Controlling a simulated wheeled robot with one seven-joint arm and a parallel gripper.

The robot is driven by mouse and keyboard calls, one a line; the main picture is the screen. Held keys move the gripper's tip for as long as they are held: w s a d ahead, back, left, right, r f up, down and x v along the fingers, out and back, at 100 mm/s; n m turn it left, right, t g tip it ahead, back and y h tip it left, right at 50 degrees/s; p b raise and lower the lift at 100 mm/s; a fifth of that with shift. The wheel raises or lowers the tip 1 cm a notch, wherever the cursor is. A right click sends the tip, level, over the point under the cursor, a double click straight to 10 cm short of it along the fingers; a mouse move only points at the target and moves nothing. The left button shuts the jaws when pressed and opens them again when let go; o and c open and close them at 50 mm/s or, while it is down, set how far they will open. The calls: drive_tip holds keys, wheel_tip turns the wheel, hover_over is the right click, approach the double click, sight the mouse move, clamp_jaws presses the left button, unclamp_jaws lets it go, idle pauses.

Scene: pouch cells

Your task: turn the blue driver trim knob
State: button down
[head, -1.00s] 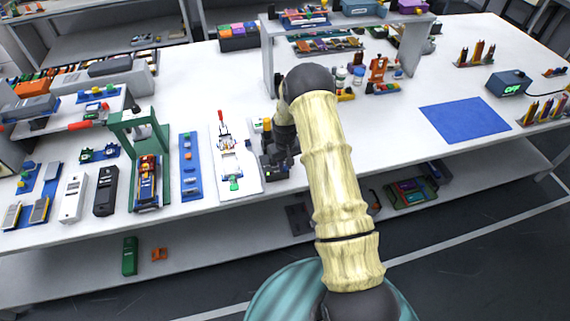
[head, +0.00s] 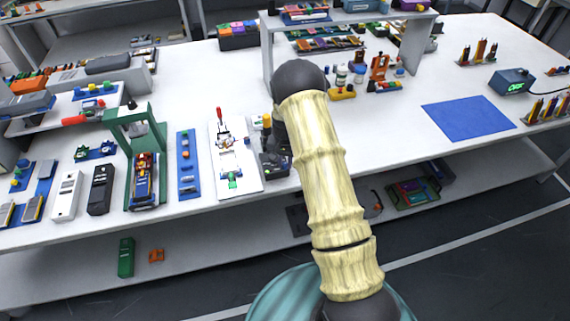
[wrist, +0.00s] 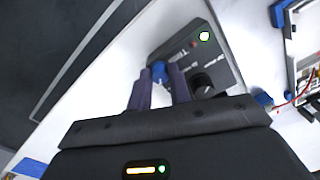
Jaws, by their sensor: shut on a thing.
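The driver is a dark grey box (wrist: 226,62) with a lit green light, a small red dot and a black knob (wrist: 203,84) on its face. The blue trim knob (wrist: 158,68) sits near its left edge in the wrist view. My gripper (wrist: 160,78) has its two dark fingers on either side of the blue knob, shut on it. The fingers partly hide the knob, so its turn angle cannot be told. In the head view the dark driver box (head: 274,165) stands at the table's front edge, partly behind my arm, which hides my gripper.
Left of the driver is a white board (head: 240,180) with a red-handled clamp, then a blue strip (head: 188,165) and a green press frame (head: 128,150). A grey shelf (head: 350,17) stands behind. The table right of my arm is mostly clear around a blue mat (head: 467,118).

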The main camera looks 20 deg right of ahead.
sight(285, 164)
drive_tip(key=shift+m+b, duration=0.35)
drive_tip(key=shift+m, duration=1.25)
drive_tip(key=c, duration=1.3)
unclamp_jaws()
wheel_tip(285, 164, up, 17)
drive_tip(key=b, duration=0.2)
drive_tip(key=shift+r+b, duration=0.2)
drive_tip(key=shift+b, duration=0.1)
